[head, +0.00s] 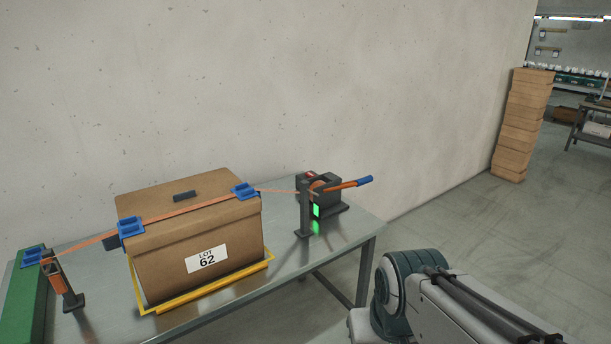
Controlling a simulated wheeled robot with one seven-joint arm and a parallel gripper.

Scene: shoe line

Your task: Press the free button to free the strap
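An orange strap (188,212) runs across the top of a brown lidded box (160,263) labelled LOT 62. It passes through blue corner pieces on the box edges. At the right it reaches a dark ratchet device (327,187) with an orange lever and blue handle (364,181), which points to the right. A small red patch (310,174) shows on top of the device; I cannot tell if it is the free button. A green light (316,210) glows on the post in front. My arm shows at the lower right, but my gripper is out of view.
The grey metal table (285,276) stands against a concrete wall. A yellow frame (213,288) surrounds the box base. A green block (27,300) is at the left edge. Stacked cartons (523,125) stand far right. The floor right of the table is clear.

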